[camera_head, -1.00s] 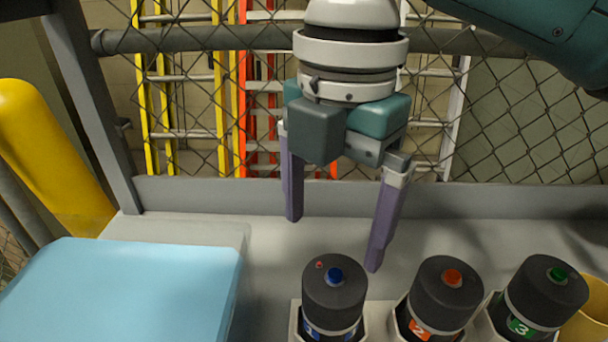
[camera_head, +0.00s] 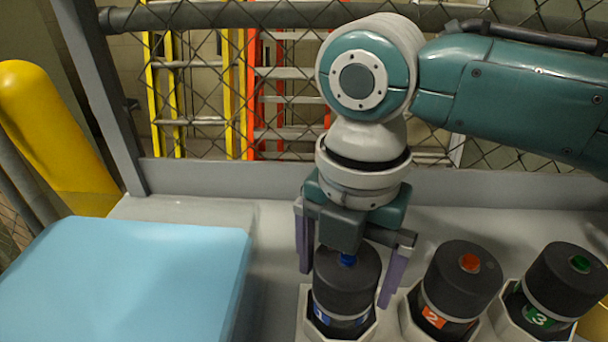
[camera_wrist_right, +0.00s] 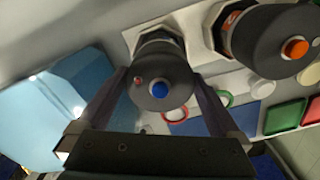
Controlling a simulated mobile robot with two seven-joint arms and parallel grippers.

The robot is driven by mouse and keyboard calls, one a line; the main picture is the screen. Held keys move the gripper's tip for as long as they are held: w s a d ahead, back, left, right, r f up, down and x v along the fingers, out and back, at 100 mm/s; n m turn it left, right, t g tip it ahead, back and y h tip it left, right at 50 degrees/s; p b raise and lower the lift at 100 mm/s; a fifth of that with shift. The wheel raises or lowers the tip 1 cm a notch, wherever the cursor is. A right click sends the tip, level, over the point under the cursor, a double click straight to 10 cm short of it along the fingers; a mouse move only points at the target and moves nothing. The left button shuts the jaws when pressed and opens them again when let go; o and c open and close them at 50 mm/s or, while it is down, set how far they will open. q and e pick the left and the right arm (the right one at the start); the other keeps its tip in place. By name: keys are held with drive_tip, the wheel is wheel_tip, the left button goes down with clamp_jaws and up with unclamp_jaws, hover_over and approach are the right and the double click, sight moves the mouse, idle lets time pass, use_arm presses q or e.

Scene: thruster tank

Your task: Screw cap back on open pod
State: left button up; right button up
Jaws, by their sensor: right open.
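Pod 1 (camera_head: 345,285), with a dark cap, a blue button and a blue label, stands in a pale holder. Its small red dot shows beside the blue button in the right wrist view (camera_wrist_right: 160,70). Pod 2 (camera_head: 462,280), with an orange button and label, and pod 3 (camera_head: 568,280), with a green button and label, stand to its right, dark tops on. My right gripper (camera_head: 346,284) points down over pod 1, open, with one finger on each side of its top. I cannot tell whether the fingers touch it. My left gripper is not in view.
A light blue box (camera_head: 130,285) stands on the grey table to the left. A chain-link fence and a grey rail (camera_head: 240,178) run behind.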

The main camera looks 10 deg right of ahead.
drive_tip(key=shift+c, duration=0.2)
drive_tip(key=c, duration=0.9)
drive_tip(key=o, duration=0.7)
drive_tip(key=c, duration=0.7)
